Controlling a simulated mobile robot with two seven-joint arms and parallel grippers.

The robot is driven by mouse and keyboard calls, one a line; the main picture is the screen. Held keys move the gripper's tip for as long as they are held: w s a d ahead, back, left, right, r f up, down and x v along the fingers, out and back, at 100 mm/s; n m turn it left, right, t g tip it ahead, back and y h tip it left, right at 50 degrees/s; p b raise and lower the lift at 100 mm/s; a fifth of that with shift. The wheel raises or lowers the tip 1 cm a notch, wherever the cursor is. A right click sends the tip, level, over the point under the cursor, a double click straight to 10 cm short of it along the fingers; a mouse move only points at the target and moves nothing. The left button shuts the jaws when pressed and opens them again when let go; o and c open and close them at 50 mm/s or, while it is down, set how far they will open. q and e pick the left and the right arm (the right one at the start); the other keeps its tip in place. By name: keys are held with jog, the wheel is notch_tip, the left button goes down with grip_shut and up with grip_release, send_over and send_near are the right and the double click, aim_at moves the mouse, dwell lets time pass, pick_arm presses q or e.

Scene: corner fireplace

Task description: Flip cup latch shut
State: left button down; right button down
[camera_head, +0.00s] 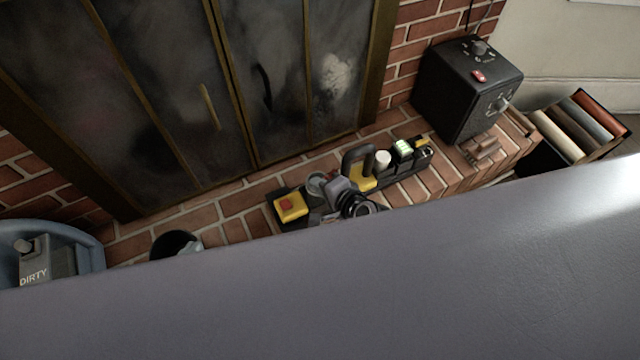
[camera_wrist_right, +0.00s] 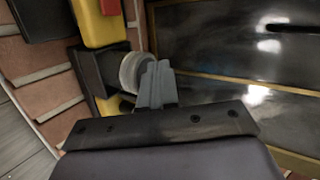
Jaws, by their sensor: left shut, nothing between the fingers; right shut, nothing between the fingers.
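A black strip of fittings with yellow blocks (camera_head: 291,207) lies on the brick hearth. A round grey cup-like part (camera_head: 317,184) sits beside the yellow block with the red button; in the right wrist view the round part (camera_wrist_right: 132,72) shows close up. I cannot tell which piece is the latch flap or how it stands. My right gripper (camera_head: 332,189) is shut and empty, its fingertips close beside the round part; the fingers also show in the right wrist view (camera_wrist_right: 158,82). Contact is unclear. The fingers hide part of the cup. My left gripper is not in view.
Glass fireplace doors (camera_head: 180,90) stand right behind the strip. A black box with knobs (camera_head: 465,90) stands to the right, near a crate of rolls (camera_head: 575,125). A blue tub (camera_head: 85,250) is at left. A large grey surface (camera_head: 400,290) hides the foreground.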

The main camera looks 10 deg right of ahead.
dwell(0.9)
pick_arm(q)
jog(key=shift+f+b, duration=0.3)
pick_arm(e)
jog(key=shift+w+d, duration=0.55)
jog(key=shift+d, duration=0.15)
